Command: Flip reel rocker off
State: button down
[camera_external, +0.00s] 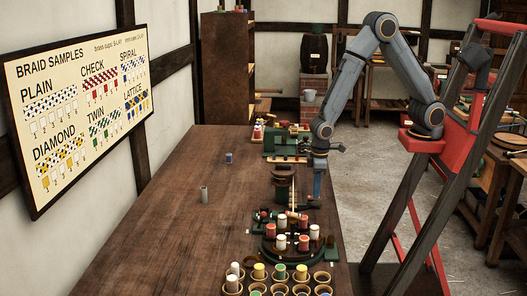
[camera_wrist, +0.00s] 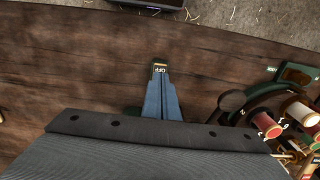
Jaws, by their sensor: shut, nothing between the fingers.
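A small dark green switch plate (camera_wrist: 160,64) with a yellow "OFF" label lies on the wooden bench in the wrist view. Only its far end shows; the rocker itself is hidden under my fingers, so I cannot tell its position. My gripper (camera_wrist: 160,80) is shut and empty, with its blue fingertips at the near side of the label. In the external view my gripper (camera_external: 317,193) points straight down at the bench's right edge, beside the braiding machine. I cannot tell whether the fingertips touch the switch.
A round braiding machine (camera_external: 270,248) with several coloured bobbins stands near the gripper; its bobbins (camera_wrist: 265,124) show at right in the wrist view. A tray of bobbins and cups (camera_external: 300,289) is in front. A green machine (camera_external: 283,147) stands behind. The bench's left side is mostly clear.

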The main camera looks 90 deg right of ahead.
jog(key=shift+w+d+r+p, duration=0.1)
jog(key=shift+w+r+p, duration=0.45)
jog(key=shift+w+p, duration=0.5)
jog(key=s+r+p, duration=0.2)
jog(key=r, duration=0.1)
jog(key=shift+s, duration=0.1)
notch_tip(320, 180, up, 10)
jog(key=b, duration=0.2)
jog(key=shift+s, duration=0.1)
jog(key=g+b, duration=0.3)
jog(key=b, duration=0.4)
send_over(311, 197)
jog(key=w, duration=0.2)
jog(key=shift+s, duration=0.1)
jog(key=shift+f, duration=0.1)
jog(key=p+x, duration=0.3)
jog(key=x, duration=1.1)
